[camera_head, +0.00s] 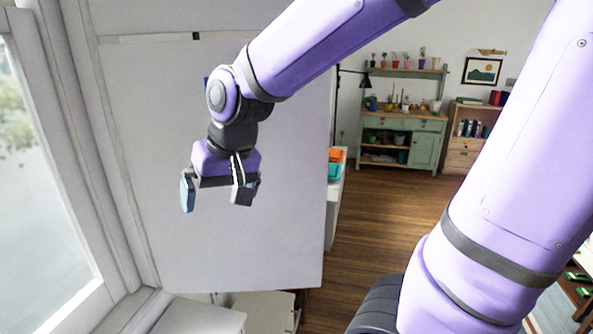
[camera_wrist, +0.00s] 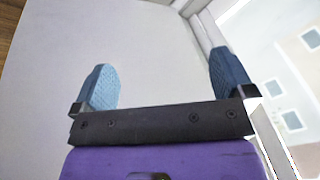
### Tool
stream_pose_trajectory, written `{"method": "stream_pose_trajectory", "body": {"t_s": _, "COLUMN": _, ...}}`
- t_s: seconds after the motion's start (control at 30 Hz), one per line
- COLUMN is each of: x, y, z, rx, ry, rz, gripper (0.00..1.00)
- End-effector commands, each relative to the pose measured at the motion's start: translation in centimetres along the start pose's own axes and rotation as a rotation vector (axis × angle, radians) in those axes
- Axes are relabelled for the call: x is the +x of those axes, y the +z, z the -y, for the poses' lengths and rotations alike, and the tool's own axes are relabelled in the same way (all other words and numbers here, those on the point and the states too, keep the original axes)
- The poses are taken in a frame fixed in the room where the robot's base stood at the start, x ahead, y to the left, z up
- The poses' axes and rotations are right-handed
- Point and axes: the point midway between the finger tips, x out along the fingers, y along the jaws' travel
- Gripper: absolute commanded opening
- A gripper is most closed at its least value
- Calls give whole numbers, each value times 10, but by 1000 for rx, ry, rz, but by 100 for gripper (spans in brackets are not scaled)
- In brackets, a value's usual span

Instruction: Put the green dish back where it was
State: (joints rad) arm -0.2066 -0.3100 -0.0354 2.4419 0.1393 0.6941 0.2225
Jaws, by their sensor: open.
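My gripper (camera_head: 215,194) hangs at the end of my arm in front of a large pale panel, left of the middle in the head view. Its two blue-padded fingers are spread apart with nothing between them. The wrist view also shows my gripper (camera_wrist: 165,80) open and empty, over a plain pale surface. I cannot make out a green dish for certain in either view. A teal item (camera_head: 334,171) lies on a white surface beyond the panel's right edge, too small to identify.
The pale panel (camera_head: 285,240) fills the space behind my gripper. A window (camera_head: 40,190) is close on the left. A green cabinet (camera_head: 425,148) with pots stands at the back, beside a wooden shelf (camera_head: 462,155). Wooden floor (camera_head: 385,215) lies clear before the cabinet.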

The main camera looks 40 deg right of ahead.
Motion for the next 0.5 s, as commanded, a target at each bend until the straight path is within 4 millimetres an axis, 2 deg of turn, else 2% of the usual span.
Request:
{"method": "stream_pose_trajectory", "body": {"t_s": 0.03, "x": -16, "y": 6, "z": -9, "rx": -17, "ry": 5, "rz": -27, "gripper": 100}}
{"method": "stream_pose_trajectory", "body": {"t_s": 0.2, "x": -56, "y": 32, "z": -34, "rx": -80, "ry": 40, "rz": -90, "gripper": 100}}
{"method": "stream_pose_trajectory", "body": {"t_s": 0.3, "x": -75, "y": 50, "z": -47, "rx": -116, "ry": 69, "rz": -122, "gripper": 100}}
{"method": "stream_pose_trajectory", "body": {"t_s": 0.5, "x": -97, "y": 76, "z": -64, "rx": -162, "ry": 118, "rz": -163, "gripper": 100}}
